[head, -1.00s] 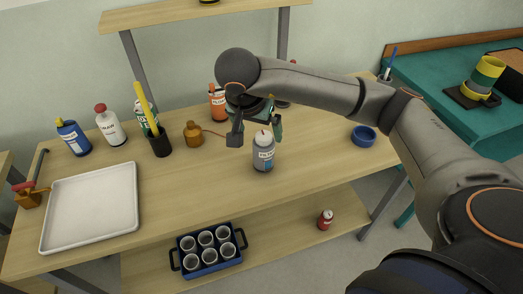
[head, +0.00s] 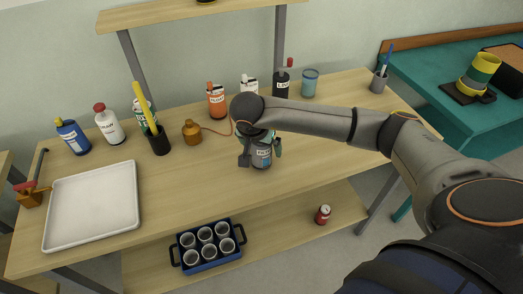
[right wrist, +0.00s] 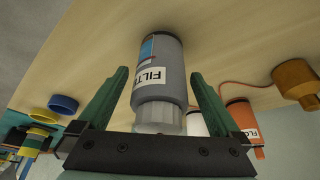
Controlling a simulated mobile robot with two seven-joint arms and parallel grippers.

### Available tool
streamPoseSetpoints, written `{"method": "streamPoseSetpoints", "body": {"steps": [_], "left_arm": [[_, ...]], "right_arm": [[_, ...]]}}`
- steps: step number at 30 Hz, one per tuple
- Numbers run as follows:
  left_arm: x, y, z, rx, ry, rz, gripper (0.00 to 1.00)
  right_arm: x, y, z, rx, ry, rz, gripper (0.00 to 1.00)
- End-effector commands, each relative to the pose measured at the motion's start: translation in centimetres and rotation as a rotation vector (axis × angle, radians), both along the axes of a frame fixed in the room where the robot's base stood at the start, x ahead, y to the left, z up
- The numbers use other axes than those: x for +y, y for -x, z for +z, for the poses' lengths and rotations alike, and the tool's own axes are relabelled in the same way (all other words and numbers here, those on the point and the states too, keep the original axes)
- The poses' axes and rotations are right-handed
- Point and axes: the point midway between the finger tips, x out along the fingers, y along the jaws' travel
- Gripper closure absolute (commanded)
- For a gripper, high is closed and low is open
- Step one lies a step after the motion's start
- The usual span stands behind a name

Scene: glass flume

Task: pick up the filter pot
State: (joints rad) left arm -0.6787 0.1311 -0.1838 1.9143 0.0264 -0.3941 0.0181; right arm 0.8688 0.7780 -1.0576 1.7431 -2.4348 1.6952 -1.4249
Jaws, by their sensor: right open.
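The filter pot (head: 261,158) is a grey bottle with a white and blue label, standing upright on the wooden bench. My right gripper (head: 261,151) is open, with one finger on each side of the pot. In the right wrist view the pot (right wrist: 158,80) stands between the two green fingers of the gripper (right wrist: 160,92), with a visible gap on both sides. Its pale cap points towards the palm. The gripper hides the pot's top in the head view. My left gripper is not in view.
A brown pot (head: 192,132) with a cord and an orange bottle (head: 216,102) stand behind to the left. More bottles and a blue cup (head: 310,84) line the back. A white tray (head: 92,207) lies at left. The bench in front of the pot is clear.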

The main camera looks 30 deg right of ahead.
Motion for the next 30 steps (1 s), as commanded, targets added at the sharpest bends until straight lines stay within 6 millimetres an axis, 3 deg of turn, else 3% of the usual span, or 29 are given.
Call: {"method": "streamPoseSetpoints", "body": {"steps": [2, 5, 27, 30], "left_arm": [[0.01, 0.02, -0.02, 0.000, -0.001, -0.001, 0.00], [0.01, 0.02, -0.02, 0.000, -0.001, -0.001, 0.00], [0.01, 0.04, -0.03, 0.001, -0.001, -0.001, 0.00], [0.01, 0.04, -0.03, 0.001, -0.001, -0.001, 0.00]], "right_arm": [[0.02, -0.01, 0.02, 0.000, 0.000, 0.000, 0.00], [0.02, -0.01, 0.04, 0.000, 0.000, 0.000, 0.10], [0.02, -0.01, 0.09, -0.001, 0.001, -0.001, 0.93], [0.01, -0.04, 0.14, -0.002, 0.000, -0.001, 0.93]]}}
